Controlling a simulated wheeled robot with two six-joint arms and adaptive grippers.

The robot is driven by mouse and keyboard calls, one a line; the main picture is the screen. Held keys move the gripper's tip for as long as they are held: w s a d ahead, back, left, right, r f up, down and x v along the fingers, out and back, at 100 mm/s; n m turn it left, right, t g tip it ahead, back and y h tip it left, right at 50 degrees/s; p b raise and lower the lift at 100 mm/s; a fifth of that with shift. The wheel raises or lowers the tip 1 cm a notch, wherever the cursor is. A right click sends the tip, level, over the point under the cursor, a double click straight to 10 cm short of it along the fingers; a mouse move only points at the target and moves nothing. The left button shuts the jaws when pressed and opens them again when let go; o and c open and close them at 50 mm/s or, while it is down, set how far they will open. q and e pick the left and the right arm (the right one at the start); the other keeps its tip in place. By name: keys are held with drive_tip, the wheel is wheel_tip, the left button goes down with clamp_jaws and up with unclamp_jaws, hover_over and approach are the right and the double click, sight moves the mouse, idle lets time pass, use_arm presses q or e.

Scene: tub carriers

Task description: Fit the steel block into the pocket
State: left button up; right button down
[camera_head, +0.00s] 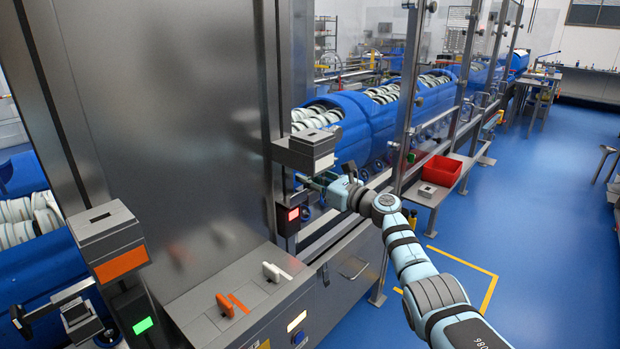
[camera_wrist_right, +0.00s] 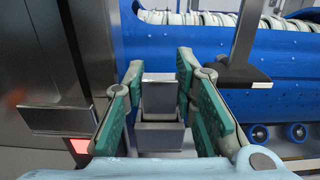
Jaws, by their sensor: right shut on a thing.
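My right gripper (camera_head: 318,181) reaches in from the right, just below a grey housing on the steel cabinet's edge. In the right wrist view its green-padded fingers (camera_wrist_right: 159,72) stand either side of the steel block (camera_wrist_right: 160,98), shut on it. The block is upright, with a bright top edge. The head view does not show the block clearly. The grey housing (camera_head: 312,150) has a dark slot in its top; another slotted housing (camera_head: 108,238), with an orange label, stands at left. I cannot tell which opening is the pocket. My left gripper is in neither view.
The steel cabinet (camera_head: 170,110) fills the left. A ledge (camera_head: 230,290) carries an orange and a white handle. Blue tubs (camera_head: 350,115) with pale rings line the back behind posts. A red bin (camera_head: 441,170) sits on a side shelf. Blue floor at right is open.

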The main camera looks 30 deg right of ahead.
drive_tip(key=shift+f+b, duration=0.4)
drive_tip(key=shift+f, duration=0.05)
drive_tip(key=c, duration=1.2)
unclamp_jaws()
drive_tip(key=shift+c, duration=0.2)
drive_tip(key=shift+a+r, duration=0.1)
drive_tip(key=v, duration=1.2)
drive_tip(key=shift+s+a, duration=0.1)
